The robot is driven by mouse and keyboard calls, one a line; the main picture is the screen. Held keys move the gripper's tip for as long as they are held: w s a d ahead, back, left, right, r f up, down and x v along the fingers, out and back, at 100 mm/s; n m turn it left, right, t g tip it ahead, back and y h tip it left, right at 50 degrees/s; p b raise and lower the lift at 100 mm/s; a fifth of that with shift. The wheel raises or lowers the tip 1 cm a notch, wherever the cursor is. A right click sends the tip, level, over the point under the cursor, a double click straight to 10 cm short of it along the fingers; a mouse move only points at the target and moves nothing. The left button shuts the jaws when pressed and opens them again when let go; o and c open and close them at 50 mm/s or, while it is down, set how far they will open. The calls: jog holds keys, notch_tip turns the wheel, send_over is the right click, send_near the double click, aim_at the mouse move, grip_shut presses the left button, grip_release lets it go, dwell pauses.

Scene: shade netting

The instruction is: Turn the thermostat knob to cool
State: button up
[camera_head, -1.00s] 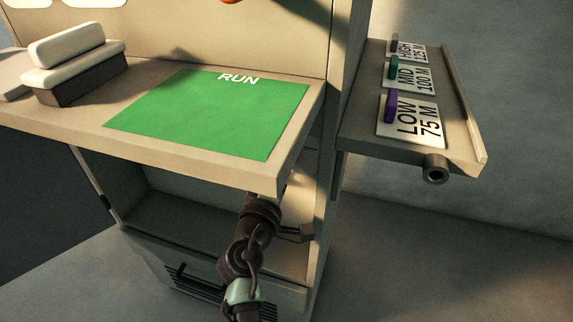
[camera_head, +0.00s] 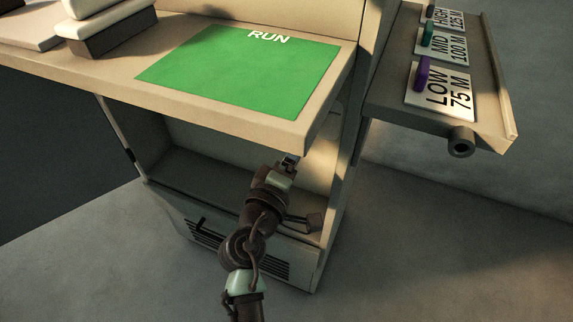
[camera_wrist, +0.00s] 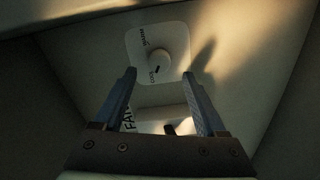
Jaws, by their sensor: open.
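In the wrist view a round pale knob (camera_wrist: 159,62) sits on a white rounded plate (camera_wrist: 176,38) on a panel. A short dark mark shows low on the knob. My gripper (camera_wrist: 158,75) is open, with one finger on each side below the knob in the picture. I cannot tell how far the fingertips are from it, and nothing is between them. In the head view my gripper (camera_head: 289,161) is under the counter edge, and the knob is hidden.
A lower plate (camera_wrist: 150,114) carries the letters FAN and a dark part. The counter with a green RUN mat (camera_head: 240,70) overhangs my arm. A side shelf (camera_head: 400,90) with LOW, MID and HIGH cards stands right. The cabinet's vented front (camera_head: 270,262) is below.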

jog(key=v, duration=0.7)
jog(key=shift+s, duration=0.15)
